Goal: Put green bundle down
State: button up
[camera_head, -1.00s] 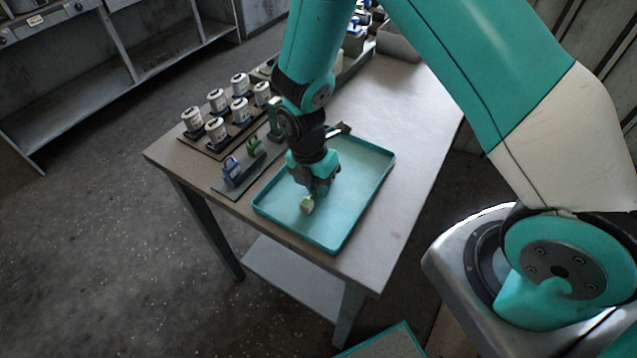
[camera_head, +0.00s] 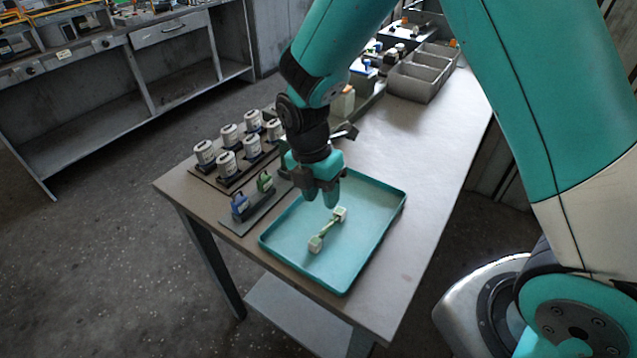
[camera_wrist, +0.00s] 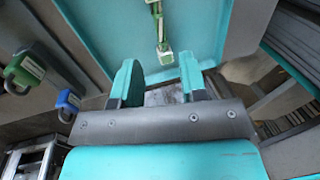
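The green bundle (camera_head: 329,229), a short green strand with a pale block at each end, lies in the teal tray (camera_head: 374,256). In the wrist view the bundle (camera_wrist: 163,50) lies beyond the fingertips, against the tray floor (camera_wrist: 205,25). My gripper (camera_head: 325,198) is above the tray, apart from the bundle and near its far end. The gripper's two teal fingers (camera_wrist: 160,78) stand apart with nothing between them.
A rack left of the tray holds a blue piece (camera_head: 240,204) and a green piece (camera_head: 265,181). Several white canisters (camera_head: 227,163) stand behind it. A grey divided bin (camera_head: 418,78) stands at the table's back. The table right of the tray is clear.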

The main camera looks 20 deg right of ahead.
jog(key=s+a+r+m+t+y, duration=0.1)
jog(key=s+r+m, duration=0.2)
jog(key=r, duration=0.3)
jog(key=s+r+m+y, duration=0.1)
jog(key=s+r+m, duration=0.1)
jog(key=r+m, duration=0.3)
jog(key=s+a+r+m+y, duration=0.1)
jog(key=s+r+m, duration=0.3)
jog(key=s+m, duration=0.1)
jog(key=s+a+r+m+t+y, duration=0.1)
jog(key=s+r+m, duration=0.3)
jog(key=s, duration=0.4)
jog(key=shift+m+y, duration=0.4)
jog(key=shift+y, duration=0.4)
